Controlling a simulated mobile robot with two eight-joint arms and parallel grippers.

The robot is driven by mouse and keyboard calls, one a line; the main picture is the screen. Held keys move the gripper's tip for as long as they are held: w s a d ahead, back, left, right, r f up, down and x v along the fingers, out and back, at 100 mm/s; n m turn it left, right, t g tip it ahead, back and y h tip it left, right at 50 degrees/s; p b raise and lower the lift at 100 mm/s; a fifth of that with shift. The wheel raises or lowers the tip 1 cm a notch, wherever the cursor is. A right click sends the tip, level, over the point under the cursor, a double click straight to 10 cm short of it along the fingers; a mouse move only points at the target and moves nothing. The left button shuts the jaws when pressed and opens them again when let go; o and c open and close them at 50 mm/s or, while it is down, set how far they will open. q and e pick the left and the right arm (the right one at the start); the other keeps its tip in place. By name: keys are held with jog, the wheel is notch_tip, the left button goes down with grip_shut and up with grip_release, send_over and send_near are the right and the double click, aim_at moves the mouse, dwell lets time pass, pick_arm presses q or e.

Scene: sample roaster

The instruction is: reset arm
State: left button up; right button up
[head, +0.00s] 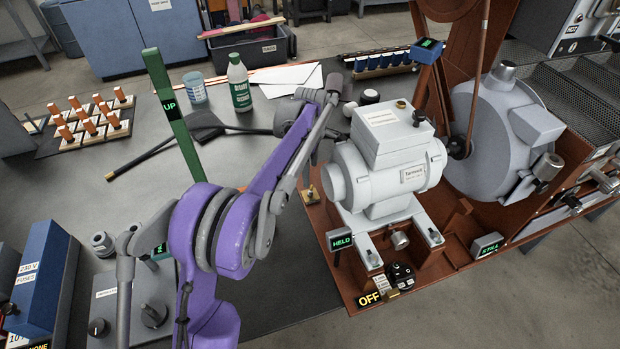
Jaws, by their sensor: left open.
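My left arm is purple and grey and rises from the bottom of the head view. Its grey gripper (318,100) is open, above the bench just left of the grey motor (390,160). The arm's wrist hides part of the gripper, and I see nothing held in it. A green upright bar (180,135) with a small display reading "UP" leans left of my arm; its lower end is hidden behind my arm. The motor sits on a brown machine base, with a display reading "HELD" (341,241) in front. My right gripper is not in view.
A rotary switch (400,276) beside an "OFF" label is at the machine's front. A green-labelled bottle (239,83), a blue cup (195,88), and a board of orange-topped pegs (88,124) stand on the bench. A large grey drum (495,135) is right of the motor.

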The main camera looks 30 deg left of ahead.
pick_arm(q)
notch_tip(320, 180, up, 2)
jog(key=shift+r, duration=0.15)
dwell(0.5)
